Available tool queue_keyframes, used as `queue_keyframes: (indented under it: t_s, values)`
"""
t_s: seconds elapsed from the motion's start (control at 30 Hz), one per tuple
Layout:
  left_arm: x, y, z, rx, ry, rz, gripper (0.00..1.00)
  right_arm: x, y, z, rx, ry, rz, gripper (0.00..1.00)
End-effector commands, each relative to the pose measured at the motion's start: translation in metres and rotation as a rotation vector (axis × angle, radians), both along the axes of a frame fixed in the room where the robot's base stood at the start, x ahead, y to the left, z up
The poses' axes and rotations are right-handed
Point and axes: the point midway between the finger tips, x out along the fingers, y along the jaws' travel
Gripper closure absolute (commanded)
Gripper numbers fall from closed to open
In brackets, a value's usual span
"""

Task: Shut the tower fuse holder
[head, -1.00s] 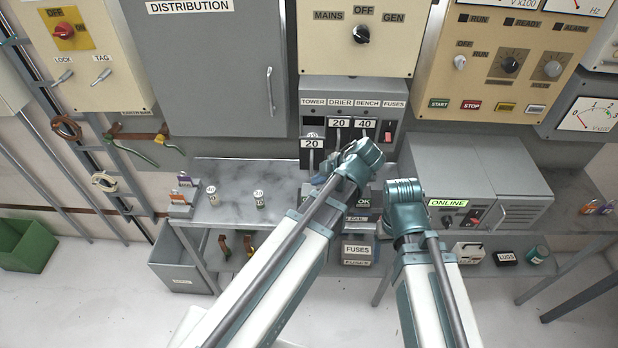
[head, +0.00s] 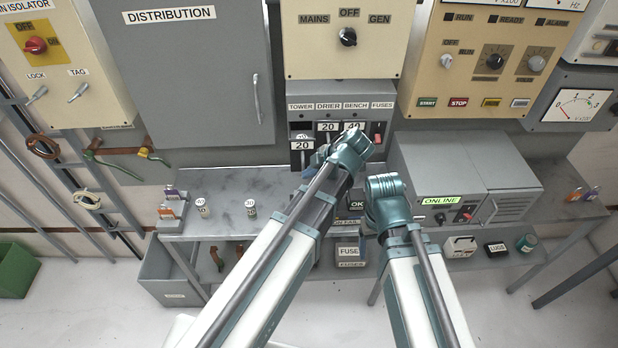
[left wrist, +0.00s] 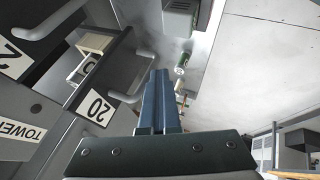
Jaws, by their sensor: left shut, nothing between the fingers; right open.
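The tower fuse holder (head: 302,146), a dark carrier with a white 20 label, sits under the TOWER label in the head view. It leans out, lower than the drier fuse holder (head: 328,127). A pale fuse end shows just above its label. In the left wrist view the tower fuse holder (left wrist: 97,107) is left of my fingers, with its grey handle beside them. My left gripper (left wrist: 158,95) is shut and empty, with a visible gap to the label; contact with the handle cannot be told. In the head view my left gripper (head: 317,158) is partly hidden by its wrist. My right gripper's fingers are hidden behind its arm.
The grey fuse panel (head: 384,100) also has a bench holder, partly covered by my left wrist. The shelf (head: 225,185) below carries small fuses at the left. A grey cabinet (head: 440,165) stands close right of my arms.

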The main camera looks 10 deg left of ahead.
Motion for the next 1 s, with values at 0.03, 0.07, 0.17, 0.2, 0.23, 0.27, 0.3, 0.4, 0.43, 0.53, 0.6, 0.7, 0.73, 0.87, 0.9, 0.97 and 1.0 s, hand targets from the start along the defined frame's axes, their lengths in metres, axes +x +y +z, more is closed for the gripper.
queue_keyframes:
  t_s: [0.03,0.07,0.17,0.2,0.23,0.27,0.3,0.4,0.43,0.53,0.6,0.7,0.73,0.87,0.9,0.97,1.0]
  values:
    - [0.017,0.002,0.000,0.001,0.000,0.001,1.00,0.000,0.000,0.000,0.000,0.000,0.000,0.24]
    - [0.024,0.005,0.000,0.001,0.000,0.001,1.00,0.000,0.000,0.000,0.000,0.000,0.000,0.24]
    - [0.051,0.012,0.000,0.000,-0.002,0.001,1.00,0.000,0.000,0.000,0.000,0.000,0.000,0.24]
    - [0.061,0.015,0.000,0.000,-0.001,0.002,1.00,0.000,0.000,0.000,0.000,0.000,0.000,0.24]
    - [0.068,0.017,0.000,0.000,-0.001,0.002,1.00,0.000,0.000,0.000,0.000,0.000,0.000,0.24]
    - [0.074,0.019,0.000,0.000,-0.001,0.002,1.00,0.000,0.000,0.000,0.000,0.000,0.000,0.24]
    - [0.079,0.021,0.000,0.000,-0.001,0.000,1.00,0.000,0.000,0.000,0.000,0.000,0.000,0.24]
    - [0.084,0.024,0.000,0.001,-0.002,-0.001,1.00,0.000,0.000,0.000,0.000,0.000,0.000,0.24]
    - [0.084,0.024,0.000,0.001,-0.002,-0.001,1.00,0.000,0.000,0.000,0.000,0.000,0.000,0.24]
    - [0.084,0.024,0.001,0.003,-0.005,-0.004,1.00,0.000,0.000,0.000,0.000,0.000,0.000,0.24]
    - [0.084,0.024,0.001,0.004,-0.006,-0.004,1.00,0.000,0.000,0.000,0.000,0.000,0.000,0.24]
    - [0.085,0.024,0.001,0.005,-0.006,-0.004,1.00,0.000,0.000,0.000,0.000,0.000,0.000,0.24]
    - [0.085,0.025,0.001,0.005,-0.007,-0.003,1.00,0.000,0.000,0.000,0.000,0.000,0.000,0.24]
    - [0.083,0.027,0.001,0.005,-0.007,-0.003,1.00,0.000,0.000,0.000,0.000,0.000,0.000,0.24]
    - [0.081,0.028,0.001,0.005,-0.007,-0.003,1.00,0.000,0.000,0.000,0.000,0.000,0.000,0.24]
    - [0.079,0.030,0.001,0.005,-0.006,-0.003,1.00,0.000,0.000,0.000,0.000,0.000,0.000,0.24]
    - [0.076,0.032,0.001,0.005,-0.005,-0.002,1.00,0.000,0.000,0.000,0.000,0.000,0.000,0.24]
